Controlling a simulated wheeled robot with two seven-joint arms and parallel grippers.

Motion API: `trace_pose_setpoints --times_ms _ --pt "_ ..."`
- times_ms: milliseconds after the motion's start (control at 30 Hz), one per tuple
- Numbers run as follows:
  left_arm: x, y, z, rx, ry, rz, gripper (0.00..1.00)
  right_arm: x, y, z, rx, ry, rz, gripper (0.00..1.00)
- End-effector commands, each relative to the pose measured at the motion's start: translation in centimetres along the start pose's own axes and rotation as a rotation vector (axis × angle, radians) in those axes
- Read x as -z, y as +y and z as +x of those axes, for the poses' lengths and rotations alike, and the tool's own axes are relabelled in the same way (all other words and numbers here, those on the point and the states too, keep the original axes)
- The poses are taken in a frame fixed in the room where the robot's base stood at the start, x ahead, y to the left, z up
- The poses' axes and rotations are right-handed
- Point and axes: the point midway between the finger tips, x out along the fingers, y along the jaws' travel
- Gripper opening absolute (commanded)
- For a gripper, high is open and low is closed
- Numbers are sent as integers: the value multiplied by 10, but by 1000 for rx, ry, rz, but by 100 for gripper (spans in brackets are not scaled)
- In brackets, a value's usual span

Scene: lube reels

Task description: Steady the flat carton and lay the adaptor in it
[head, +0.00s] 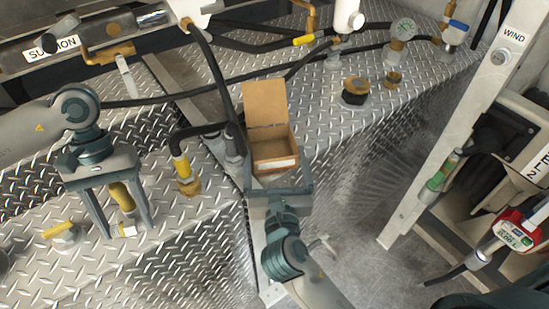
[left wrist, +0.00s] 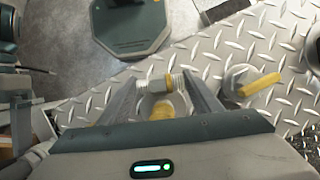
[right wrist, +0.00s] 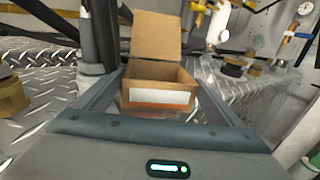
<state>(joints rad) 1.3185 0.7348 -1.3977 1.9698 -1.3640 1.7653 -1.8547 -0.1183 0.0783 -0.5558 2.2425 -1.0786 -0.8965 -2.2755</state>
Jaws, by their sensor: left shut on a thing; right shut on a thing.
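The adaptor (head: 122,196), a brass-yellow fitting with a silver threaded end, is between the fingers of my left gripper (head: 124,222). It also shows between the fingertips in the left wrist view (left wrist: 156,86). That gripper points down over the left diamond-plate deck; I cannot tell whether the adaptor touches the plate. The flat carton (head: 275,152) is brown cardboard with its lid raised at the back and a white label in front. It looks empty. My right gripper (head: 277,170) is shut on its sides from the front. The carton also fills the middle of the right wrist view (right wrist: 158,96).
A yellow-handled valve (head: 62,233) stands left of my left gripper. A hose with a yellow-and-brass end (head: 185,175) stands between the adaptor and the carton. Black hoses cross behind. A dark-capped brass fitting (head: 355,90) is right of the carton.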

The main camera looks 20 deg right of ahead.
Motion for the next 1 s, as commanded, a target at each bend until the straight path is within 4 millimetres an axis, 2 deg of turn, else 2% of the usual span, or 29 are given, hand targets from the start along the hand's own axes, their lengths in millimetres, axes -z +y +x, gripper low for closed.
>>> trace_pose_setpoints --times_ms 167,267,367,667,900,1000 --pt "-4 26 -13 -32 3 -75 32 0 0 0 0 0 0 66" --pt "-9 49 -25 -63 4 -148 32 0 0 0 0 0 0 66" --pt "-11 81 -41 -104 4 -241 32 0 0 0 0 0 0 66" --pt "6 193 -90 -211 1 -500 32 0 0 0 0 0 0 66" --pt "31 275 -124 -266 -2 -636 32 0 0 0 0 0 0 66" --pt "45 297 -135 -278 -2 -667 32 0 0 0 0 0 0 66"
